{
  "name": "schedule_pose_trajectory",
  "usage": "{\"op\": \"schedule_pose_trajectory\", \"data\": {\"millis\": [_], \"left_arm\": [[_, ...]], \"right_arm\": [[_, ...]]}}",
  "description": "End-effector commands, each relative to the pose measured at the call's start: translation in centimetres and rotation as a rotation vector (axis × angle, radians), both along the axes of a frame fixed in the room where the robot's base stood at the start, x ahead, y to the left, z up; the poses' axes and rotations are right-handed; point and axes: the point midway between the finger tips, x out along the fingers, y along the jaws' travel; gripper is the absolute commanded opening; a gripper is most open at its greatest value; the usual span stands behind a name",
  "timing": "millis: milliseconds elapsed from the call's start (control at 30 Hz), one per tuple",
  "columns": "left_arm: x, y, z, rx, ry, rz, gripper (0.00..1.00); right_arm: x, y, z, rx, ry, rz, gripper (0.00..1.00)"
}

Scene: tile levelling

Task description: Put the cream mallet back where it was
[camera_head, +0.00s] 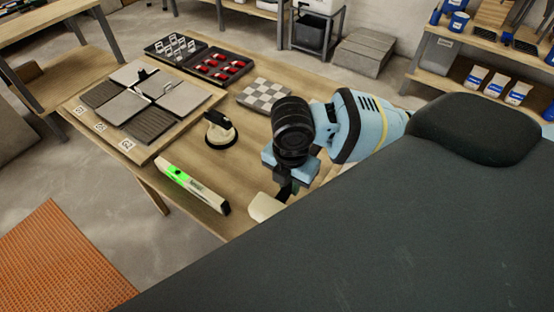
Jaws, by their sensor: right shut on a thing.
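The cream mallet's pale head (265,207) shows just below my right gripper (285,188), close to the near edge of the wooden table (195,183). My right gripper points down and is shut on the mallet; its fingers and the mallet's handle are mostly hidden by the wrist and the dark shape in front. I cannot tell whether the mallet touches the table. My left gripper is not in view.
A level with a green glow (193,187) lies left of the mallet, and a black suction cup (220,131) stands behind it. Tiles on a board (130,147), a tray with red pieces (219,68) and a checkered sheet (264,94) lie farther back.

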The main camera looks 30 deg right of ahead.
Motion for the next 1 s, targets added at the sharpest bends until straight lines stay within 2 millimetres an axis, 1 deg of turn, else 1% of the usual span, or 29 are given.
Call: {"op": "schedule_pose_trajectory", "data": {"millis": [100,600,800,1000], "left_arm": [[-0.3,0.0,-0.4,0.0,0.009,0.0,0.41],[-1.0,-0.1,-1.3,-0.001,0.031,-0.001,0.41],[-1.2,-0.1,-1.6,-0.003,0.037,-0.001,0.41],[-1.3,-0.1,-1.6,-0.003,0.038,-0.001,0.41]], "right_arm": [[-0.3,-0.3,-0.8,0.007,0.006,0.164,0.0],[-1.5,-1.3,-3.4,0.023,0.028,0.863,0.0],[-1.9,-1.5,-4.0,0.025,0.037,1.065,0.0],[-2.0,-1.6,-4.2,0.025,0.039,1.151,0.0]]}}
